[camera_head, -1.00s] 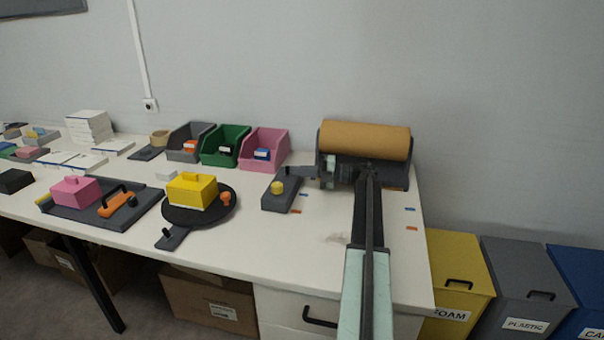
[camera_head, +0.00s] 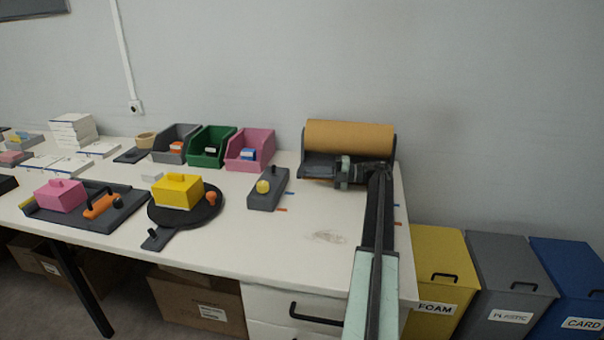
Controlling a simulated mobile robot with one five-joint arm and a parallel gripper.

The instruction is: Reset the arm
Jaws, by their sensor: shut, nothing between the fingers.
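My arm reaches up over the right end of the white table (camera_head: 285,250) and bends left at its far end. My gripper (camera_head: 318,170) is in front of the dark holder of the brown paper roll (camera_head: 350,135). Its fingers are dark against the holder and hard to make out; it looks shut and empty. My arm hides part of the holder and the table's right side.
Grey (camera_head: 178,130), green (camera_head: 196,160) and pink (camera_head: 236,162) bins stand at the back. A yellow box (camera_head: 178,193) sits on a black round plate. A pink box (camera_head: 60,196) is on a dark tray. The foam bin (camera_head: 437,250) and others stand right. Table front centre is clear.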

